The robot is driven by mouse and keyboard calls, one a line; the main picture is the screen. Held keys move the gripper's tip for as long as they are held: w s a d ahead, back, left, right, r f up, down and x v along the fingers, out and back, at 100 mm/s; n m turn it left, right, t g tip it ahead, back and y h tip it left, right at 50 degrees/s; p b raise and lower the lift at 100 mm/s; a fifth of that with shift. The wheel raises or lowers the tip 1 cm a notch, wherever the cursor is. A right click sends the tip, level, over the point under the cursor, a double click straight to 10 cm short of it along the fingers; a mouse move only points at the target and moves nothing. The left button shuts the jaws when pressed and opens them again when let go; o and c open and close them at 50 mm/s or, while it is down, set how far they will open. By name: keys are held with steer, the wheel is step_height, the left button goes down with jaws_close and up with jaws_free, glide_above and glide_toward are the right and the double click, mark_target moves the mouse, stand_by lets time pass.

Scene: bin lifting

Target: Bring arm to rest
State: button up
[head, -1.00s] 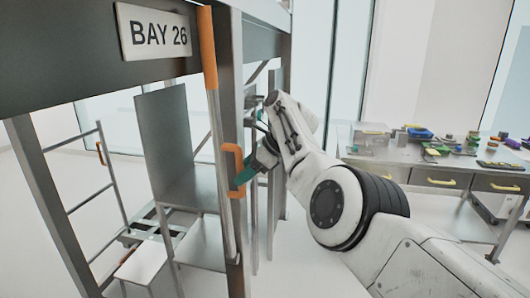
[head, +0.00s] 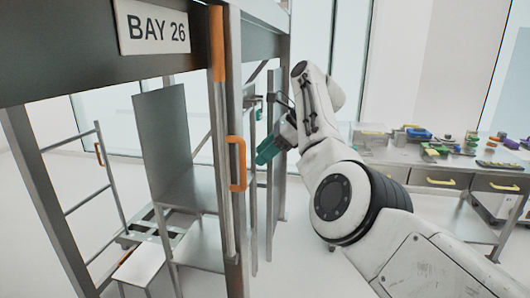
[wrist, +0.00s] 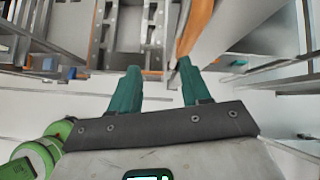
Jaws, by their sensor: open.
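My gripper (head: 268,150) has teal fingers and sits to the right of the rack post, apart from the orange handle (head: 237,164). In the wrist view my gripper (wrist: 156,78) shows its two teal fingers spread apart with nothing between them. My white arm reaches up from the lower right, bent at the black-ringed joint, with its upper link raised beside the rack. Part of the gripper is hidden behind the wrist in the head view.
A metal rack (head: 235,90) with a BAY 26 sign (head: 152,27) stands close on the left, with an orange-topped pole (head: 217,45) at its front. A workbench (head: 440,165) with small coloured items stands at the right. Floor between them looks clear.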

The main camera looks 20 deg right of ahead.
stand_by(0.4)
steer(key=s+d+f+n+g+h, duration=0.1)
steer(key=s+d+f+n+h, duration=0.3)
steer(key=f, duration=0.9)
steer(key=s+d+f+n, duration=0.1)
steer(key=s+d+f, duration=0.35)
steer(key=f, duration=0.75)
steer(key=s+a+f+n+g+h, duration=0.1)
steer(key=s+f+n, duration=0.2)
steer(key=s+f, duration=0.4)
steer(key=s+a+f+n+h, duration=0.1)
steer(key=s+f+n+h, duration=0.3)
steer(key=s, duration=0.6)
steer(key=s+a+f+n, duration=0.1)
steer(key=s+a+n, duration=0.1)
steer(key=s, duration=0.7)
steer(key=s+a+f+n+g, duration=0.1)
steer(key=s+n, duration=0.3)
steer(key=s, duration=0.5)
steer(key=s+a+f+n+y, duration=0.1)
steer(key=s+a+f+n, duration=0.1)
steer(key=s, duration=0.8)
steer(key=shift+a+f+n+g, duration=0.15)
steer(key=shift+a+n+g, duration=0.15)
steer(key=shift+a+n, duration=0.45)
steer(key=shift+d, duration=0.15)
steer(key=shift+c, duration=0.4)
